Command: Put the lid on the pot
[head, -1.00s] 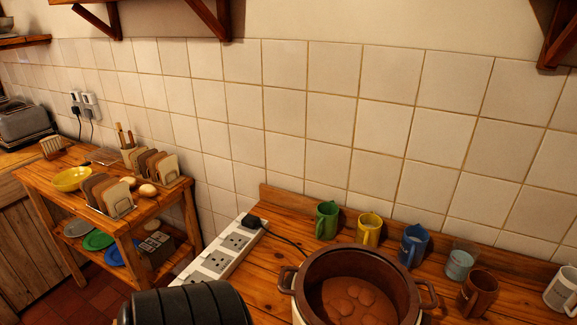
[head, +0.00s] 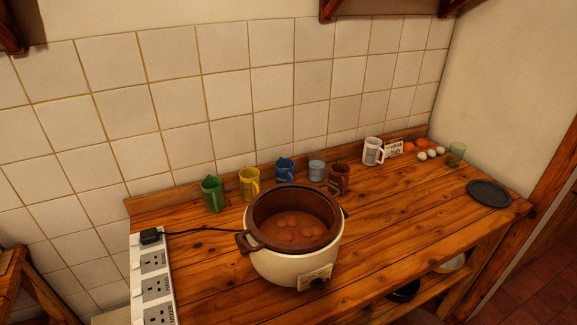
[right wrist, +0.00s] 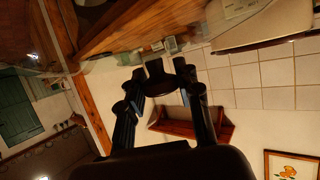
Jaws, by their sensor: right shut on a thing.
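The pot (head: 293,262) is a cream cooker with a brown inner bowl and side handles. It stands upright and open on the wooden counter, with brown contents and round lumps inside. My right gripper (right wrist: 165,70) shows only in the right wrist view. Its dark fingers are closed in on something small whose shape I cannot make out against them. A clear, glassy curved surface (right wrist: 35,45) spans the upper left of that view. It looks like part of a glass lid, but most of it is hard to see. My left gripper is not in view.
Green (head: 212,194), yellow (head: 249,183), blue (head: 285,170) and brown (head: 338,179) mugs stand behind the pot. A white mug (head: 372,151), eggs (head: 431,154) and a dark plate (head: 489,193) are further right. A power strip (head: 154,285) lies left. The counter right of the pot is clear.

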